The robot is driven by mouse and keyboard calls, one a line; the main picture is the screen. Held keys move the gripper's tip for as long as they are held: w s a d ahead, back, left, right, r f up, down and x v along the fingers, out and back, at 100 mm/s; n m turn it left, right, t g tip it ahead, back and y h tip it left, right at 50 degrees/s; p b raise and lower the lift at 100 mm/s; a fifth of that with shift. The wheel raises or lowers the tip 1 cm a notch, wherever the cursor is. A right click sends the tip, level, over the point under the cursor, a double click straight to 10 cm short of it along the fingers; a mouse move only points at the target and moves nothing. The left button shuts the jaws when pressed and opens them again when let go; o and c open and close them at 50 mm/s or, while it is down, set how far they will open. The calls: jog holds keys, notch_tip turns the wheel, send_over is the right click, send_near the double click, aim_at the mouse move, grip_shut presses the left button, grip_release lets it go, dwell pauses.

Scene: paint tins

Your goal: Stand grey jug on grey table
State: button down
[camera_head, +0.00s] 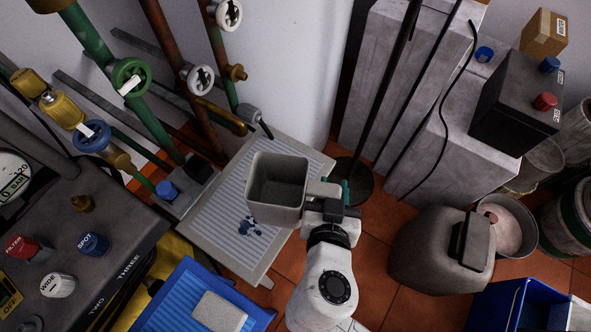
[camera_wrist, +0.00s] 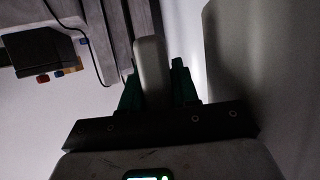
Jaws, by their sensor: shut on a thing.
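The grey jug (camera_head: 277,208) is open-topped and upright, seen from above in the head view, and looks empty. It is over the right part of the grey table (camera_head: 212,208), which has a pale striped top. I cannot tell whether its base touches the table. My gripper (camera_head: 335,192) is at the jug's right side, shut on its handle (camera_head: 320,188). In the wrist view the green fingers (camera_wrist: 158,85) close around the grey handle (camera_wrist: 150,62). The jug's body (camera_wrist: 262,70) fills the right side there.
A blue splash (camera_head: 249,228) marks the table in front of the jug. A blue table (camera_head: 180,300) bearing a pale block stands nearer. Pipes with valves rise behind left. A dark round base with a pole (camera_head: 352,180) stands right of the table.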

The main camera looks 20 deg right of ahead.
jog(key=w+d+f+b, duration=0.1)
jog(key=w+d+f, duration=0.1)
jog(key=w+f, duration=0.1)
jog(key=w+d+f, duration=0.1)
jog(key=w+f, duration=0.2)
jog(key=w, duration=0.2)
jog(key=w+d+f+b, duration=0.1)
jog(key=w+d+f, duration=0.1)
jog(key=w+f, duration=0.1)
jog(key=shift+b+x, duration=0.35)
jog(key=shift+x, duration=0.6)
jog(key=shift+w+a+f+b, duration=0.1)
jog(key=shift+f+b, duration=0.3)
jog(key=shift+f, duration=1.35)
jog(key=c, duration=0.8)
grip_release()
jog(key=shift+c, duration=0.2)
